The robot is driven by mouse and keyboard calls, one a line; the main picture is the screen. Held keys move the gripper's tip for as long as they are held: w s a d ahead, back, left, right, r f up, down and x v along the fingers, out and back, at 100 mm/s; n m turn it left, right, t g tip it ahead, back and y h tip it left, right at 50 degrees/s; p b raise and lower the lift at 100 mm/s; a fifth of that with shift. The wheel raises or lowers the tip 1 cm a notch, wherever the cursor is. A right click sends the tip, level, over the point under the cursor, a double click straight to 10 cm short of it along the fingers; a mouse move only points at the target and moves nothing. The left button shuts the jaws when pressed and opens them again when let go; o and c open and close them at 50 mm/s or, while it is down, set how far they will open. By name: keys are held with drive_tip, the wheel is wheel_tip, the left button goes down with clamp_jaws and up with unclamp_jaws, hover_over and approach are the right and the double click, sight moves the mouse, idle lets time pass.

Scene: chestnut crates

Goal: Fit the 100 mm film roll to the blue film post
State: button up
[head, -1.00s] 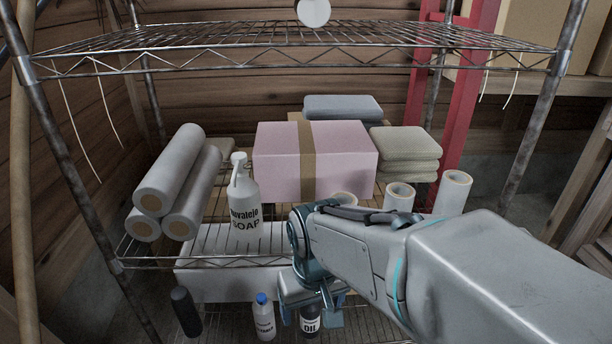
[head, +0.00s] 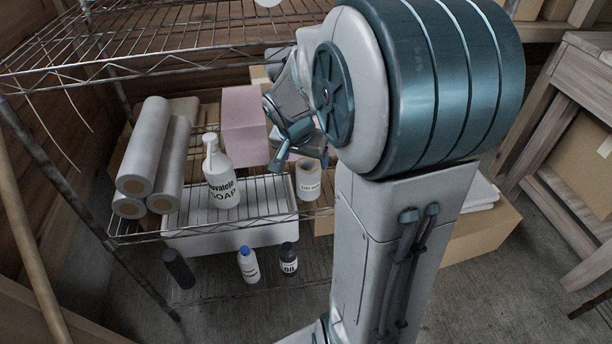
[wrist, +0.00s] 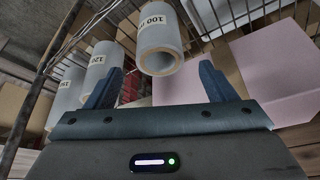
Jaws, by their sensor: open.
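The 100 mm film roll (wrist: 158,42) is a pale upright tube labelled 100, with a tan core at its open end. It also shows in the head view (head: 308,184), on the middle wire shelf right of the soap bottle. My gripper (wrist: 160,76) is open and empty, its two dark fingers pointing at the roll. The roll's near end lies between the fingertips in the wrist view, apart from them. In the head view my gripper (head: 301,158) is just above the roll. I do not see the blue film post.
Two other rolls, a 120 roll (wrist: 102,70) and another (wrist: 66,95), stand beside it. A pink box (head: 243,125) stands behind left, a soap bottle (head: 220,178) left. Large rolls (head: 145,150) are stacked at far left. The upper wire shelf (head: 150,55) hangs above.

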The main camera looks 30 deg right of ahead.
sight(309, 173)
drive_tip(key=b+x, duration=0.3)
drive_tip(key=x, duration=0.7)
drive_tip(key=c, duration=1.2)
